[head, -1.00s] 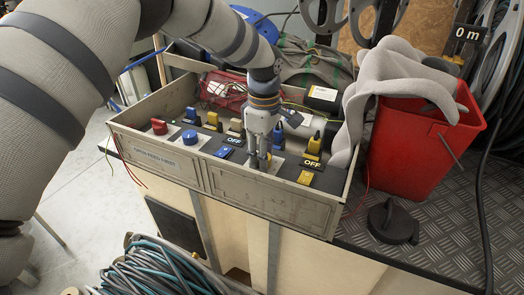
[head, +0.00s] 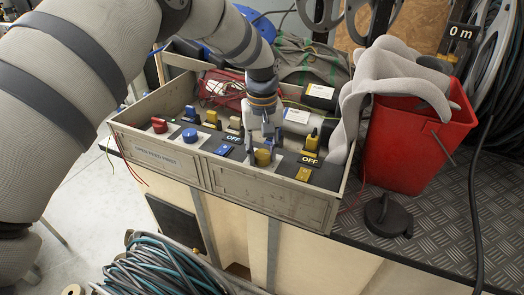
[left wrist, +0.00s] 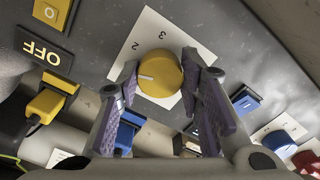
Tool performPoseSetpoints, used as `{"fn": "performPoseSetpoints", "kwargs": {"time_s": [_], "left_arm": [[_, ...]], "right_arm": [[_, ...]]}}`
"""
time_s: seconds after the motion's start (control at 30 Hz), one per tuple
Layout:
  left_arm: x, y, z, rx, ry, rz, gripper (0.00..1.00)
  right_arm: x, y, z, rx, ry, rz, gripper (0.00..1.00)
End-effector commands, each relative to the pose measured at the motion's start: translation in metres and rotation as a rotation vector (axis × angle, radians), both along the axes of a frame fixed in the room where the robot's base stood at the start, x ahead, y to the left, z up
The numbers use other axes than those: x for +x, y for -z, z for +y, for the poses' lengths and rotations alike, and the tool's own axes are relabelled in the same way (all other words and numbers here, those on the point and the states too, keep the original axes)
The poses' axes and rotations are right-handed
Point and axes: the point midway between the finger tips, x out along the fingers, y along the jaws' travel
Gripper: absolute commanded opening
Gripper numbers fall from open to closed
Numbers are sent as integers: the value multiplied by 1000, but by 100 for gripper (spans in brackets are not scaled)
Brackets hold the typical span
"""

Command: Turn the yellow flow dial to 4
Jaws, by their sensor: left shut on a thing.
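The yellow flow dial (head: 262,157) stands on a white plate in the grey control box. It also shows in the left wrist view (left wrist: 160,73), where its white mark points left, nearest the printed 2. My right gripper is not in view.
A blue dial (head: 190,136), a red knob (head: 159,126) and several switches share the box (head: 235,185). A yellow switch with an OFF label (left wrist: 48,52) is close to the dial. A red bin (head: 415,140) stands to the right.

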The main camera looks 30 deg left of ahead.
Motion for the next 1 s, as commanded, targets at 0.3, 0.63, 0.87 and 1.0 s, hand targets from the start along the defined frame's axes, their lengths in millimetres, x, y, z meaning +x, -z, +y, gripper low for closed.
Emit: {"fn": "performPoseSetpoints", "kwargs": {"time_s": [0.3,0.63,0.87,1.0], "left_arm": [[0,0,0,0,297,-1,6],[0,0,1,0,610,0,6],[0,0,1,0,829,1,6],[0,1,1,0,962,1,6]], "right_arm": [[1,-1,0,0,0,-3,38],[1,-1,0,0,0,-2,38],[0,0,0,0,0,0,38],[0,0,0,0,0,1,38]]}}
